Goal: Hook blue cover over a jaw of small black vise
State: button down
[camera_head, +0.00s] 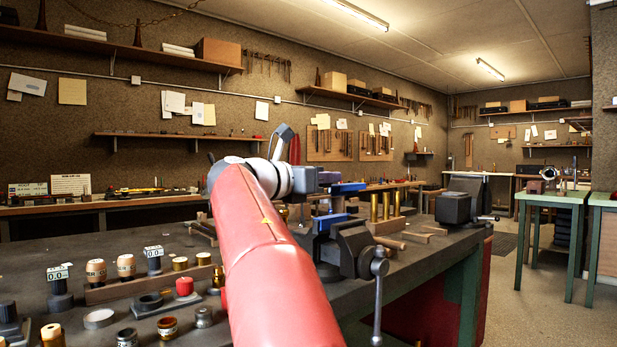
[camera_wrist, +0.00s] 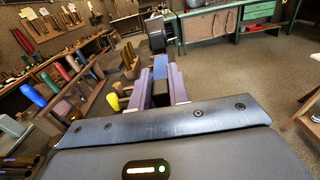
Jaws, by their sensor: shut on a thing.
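My gripper (camera_head: 328,180) is above the bench at the end of my red arm, shut on a blue cover (camera_head: 348,187). In the wrist view the cover (camera_wrist: 160,68) shows between the two purplish fingers of my gripper (camera_wrist: 163,90). The small black vise (camera_head: 355,248), with a grey handle hanging at its front, is at the bench's near edge, below my gripper. Another blue piece (camera_head: 331,222) shows low at the vise's left; whether it sits on a jaw I cannot tell. My arm hides part of the vise's left side. The held cover appears apart from the vise.
Upright brass tubes (camera_head: 385,206) and wooden pieces stand behind the vise. A black block-shaped thing (camera_head: 454,207) stands to the right on the bench. Small cans, a red candle-like piece (camera_head: 184,286) and counters crowd the left. A rack of coloured handles (camera_wrist: 62,80) is at left.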

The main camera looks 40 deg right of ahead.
jog(key=shift+s+r, duration=0.1)
dwell(0.3)
jog(key=shift+a, duration=0.2)
notch_tip(320, 180, down, 5)
jog(key=b, duration=0.3)
jog(key=shift+r, duration=0.1)
jog(key=shift+r+p, duration=0.1)
jog(key=shift+p, duration=0.6)
dwell(1.5)
jog(key=shift+f, duration=0.2)
notch_tip(320, 180, down, 3)
jog(key=shift+b, duration=1)
jog(key=shift+p, duration=0.8)
dwell(1.0)
